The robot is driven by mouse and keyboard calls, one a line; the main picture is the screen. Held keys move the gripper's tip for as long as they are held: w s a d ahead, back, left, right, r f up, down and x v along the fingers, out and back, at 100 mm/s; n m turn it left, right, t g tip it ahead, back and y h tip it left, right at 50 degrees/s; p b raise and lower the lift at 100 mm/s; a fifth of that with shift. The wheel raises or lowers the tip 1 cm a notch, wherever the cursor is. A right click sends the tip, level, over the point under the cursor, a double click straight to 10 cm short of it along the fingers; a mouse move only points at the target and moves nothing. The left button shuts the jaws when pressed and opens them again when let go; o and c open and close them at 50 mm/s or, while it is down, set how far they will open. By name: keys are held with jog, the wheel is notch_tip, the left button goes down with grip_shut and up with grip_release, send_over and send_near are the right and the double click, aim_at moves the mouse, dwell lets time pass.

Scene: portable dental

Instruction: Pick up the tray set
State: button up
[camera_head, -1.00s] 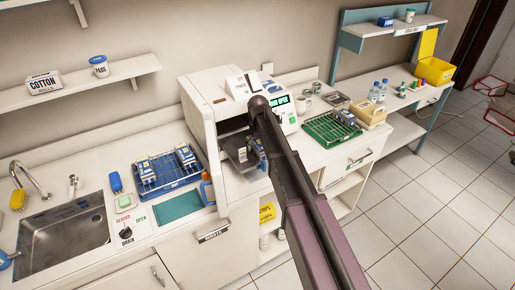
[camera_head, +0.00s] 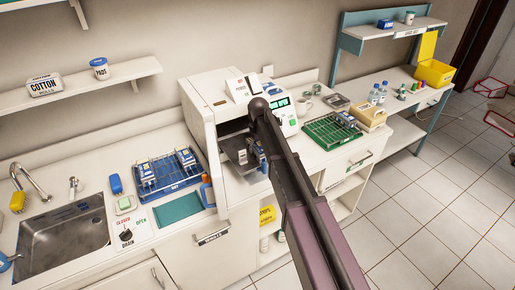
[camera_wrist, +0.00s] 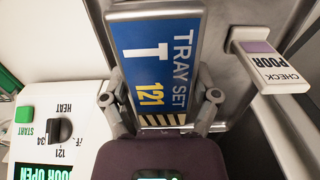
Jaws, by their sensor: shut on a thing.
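The tray set is a blue pack with a silver border, marked "TRAY SET T 121" and striped at one end, in the wrist view (camera_wrist: 155,55). My gripper (camera_wrist: 160,98) has one finger on each side of it and is shut on it. In the head view, the pack (camera_head: 264,166) shows as a small blue and white patch at the open front of the white sterilizer (camera_head: 204,110). My arm hides much of the opening and most of my gripper there.
A blue rack (camera_head: 150,190) with blue packs stands left of the sterilizer, beside a teal mat (camera_head: 178,209) and sink (camera_head: 62,238). A green rack (camera_head: 322,132) stands to the right. The wrist view shows a dial (camera_wrist: 59,130) and a "CHECK" tag (camera_wrist: 268,65) close by.

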jog(key=shift+r+p, duration=4.85)
jog(key=shift+r, duration=0.05)
jog(key=shift+r, duration=0.1)
notch_tip(320, 180, up, 10)
jog(key=p, duration=1)
jog(key=shift+r, duration=0.2)
jog(key=shift+f, duration=0.15)
jog(key=b, duration=1.2)
send_over(258, 145)
jog(key=f, duration=1.2)
jog(key=shift+w, duration=0.2)
